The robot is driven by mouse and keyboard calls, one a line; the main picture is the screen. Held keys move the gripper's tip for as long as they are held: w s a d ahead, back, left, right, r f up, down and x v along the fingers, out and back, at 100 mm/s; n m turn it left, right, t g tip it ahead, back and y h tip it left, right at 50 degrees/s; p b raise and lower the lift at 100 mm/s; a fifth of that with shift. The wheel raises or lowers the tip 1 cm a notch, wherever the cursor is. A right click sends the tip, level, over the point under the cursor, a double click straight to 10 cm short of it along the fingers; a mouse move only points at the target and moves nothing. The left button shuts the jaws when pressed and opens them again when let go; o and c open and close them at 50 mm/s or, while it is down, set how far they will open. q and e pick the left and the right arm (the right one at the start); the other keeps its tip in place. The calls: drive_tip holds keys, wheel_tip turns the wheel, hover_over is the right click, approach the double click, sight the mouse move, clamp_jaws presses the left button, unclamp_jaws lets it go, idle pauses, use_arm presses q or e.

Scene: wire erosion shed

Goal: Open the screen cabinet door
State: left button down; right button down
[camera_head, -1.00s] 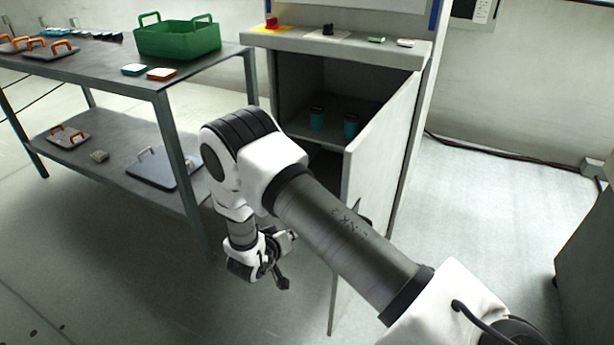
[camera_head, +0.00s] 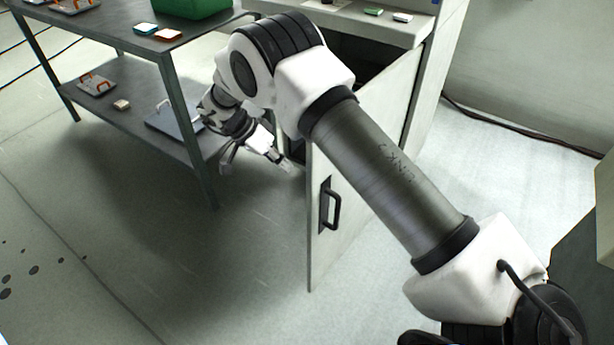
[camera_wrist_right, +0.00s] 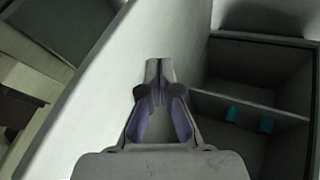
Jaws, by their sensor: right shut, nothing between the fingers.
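The cabinet door (camera_head: 340,246) stands partly open, its black handle (camera_head: 332,207) facing me. My right gripper (camera_head: 284,164) is shut and empty, near the door's free edge and away from the handle. In the right wrist view, the shut fingertips (camera_wrist_right: 158,70) show in front of the pale inner face of the door (camera_wrist_right: 118,75), with the open cabinet interior (camera_wrist_right: 252,65) to the right. Whether the fingers touch the door I cannot tell. My right arm covers part of the door and cabinet opening in the head view. My left gripper is out of view.
A grey two-tier table (camera_head: 125,60) stands left of the cabinet, with a green crate (camera_head: 190,8) on top. A dark cable (camera_head: 500,120) runs along the wall at right. The floor left of the door is clear.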

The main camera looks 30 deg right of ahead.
drive_tip(key=s+d+f, duration=0.3)
drive_tip(key=s, duration=0.1)
drive_tip(key=shift+s, duration=0.4)
